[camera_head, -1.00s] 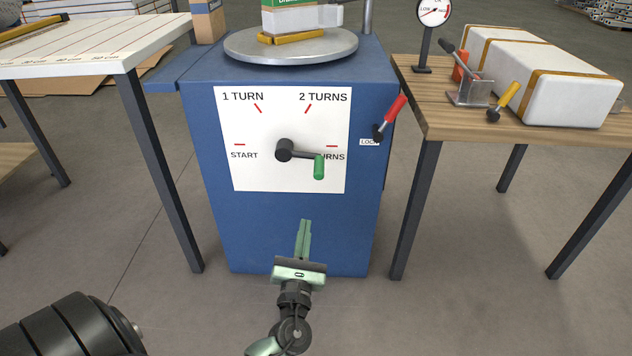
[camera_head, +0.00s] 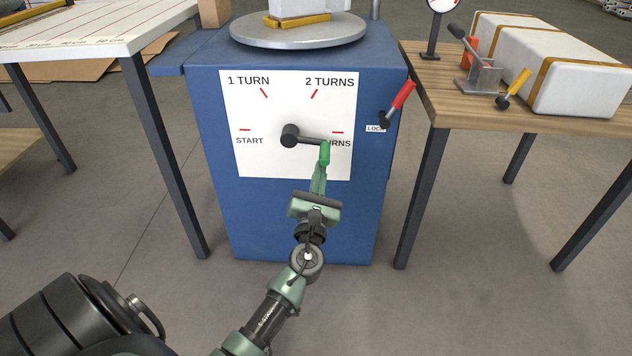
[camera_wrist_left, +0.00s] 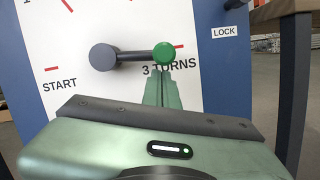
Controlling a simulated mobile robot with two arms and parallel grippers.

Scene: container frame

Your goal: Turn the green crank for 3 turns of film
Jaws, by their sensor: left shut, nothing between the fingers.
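The green crank handle (camera_head: 325,152) sits at the end of a dark arm that points right from its hub (camera_head: 290,136) on the white dial panel (camera_head: 260,168). The crank arm lies close to the 3 TURNS mark, a little below it. In the left wrist view the green knob (camera_wrist_left: 164,54) shows end-on, just above the "3 TURNS" label. My left gripper (camera_head: 319,176) is shut and empty, its fingertips right at the lower side of the green handle. Whether they touch it I cannot tell. My right gripper is not in view.
The blue machine (camera_head: 300,225) carries a round turntable (camera_head: 298,32) on top. A red lever (camera_head: 402,95) marked LOCK is on its right side. A white table (camera_head: 110,35) stands left, a wooden table (camera_head: 450,118) with levers and a white box (camera_head: 590,70) right.

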